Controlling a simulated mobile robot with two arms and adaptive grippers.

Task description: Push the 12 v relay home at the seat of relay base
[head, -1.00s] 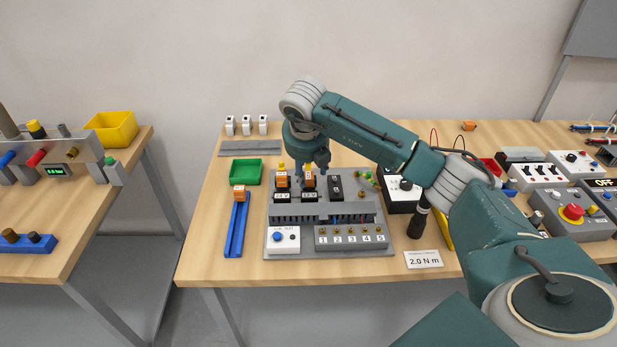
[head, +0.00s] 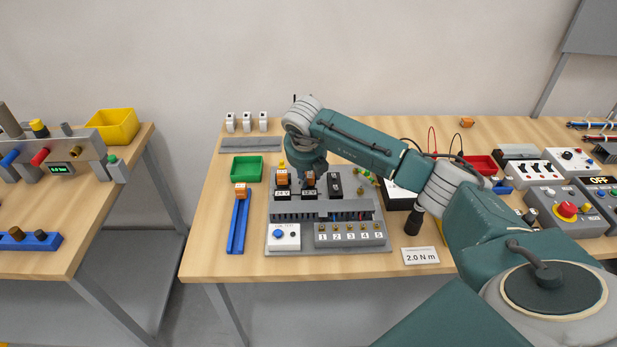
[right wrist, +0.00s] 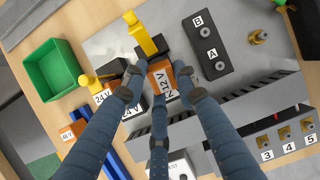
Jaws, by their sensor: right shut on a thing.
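The orange 12 V relay (right wrist: 163,80) is between the fingertips of my right gripper (right wrist: 160,92), which is shut on it. In the head view the relay (head: 308,179) is upright at the black relay base labelled 12 V (head: 309,194). I cannot tell whether any gap is left between relay and base, as the fingers hide the seat in the right wrist view. My right gripper (head: 309,172) comes down from above and behind it. A yellow lever (right wrist: 142,34) stands beside the relay. My left gripper is not in view.
Another orange relay (head: 282,177) stands in the 24 V base to the left. A black block marked A and B (right wrist: 203,45) is to the right. A blue rail (head: 238,224) with an orange relay and a green bin (head: 247,168) lie left of the grey panel (head: 345,249).

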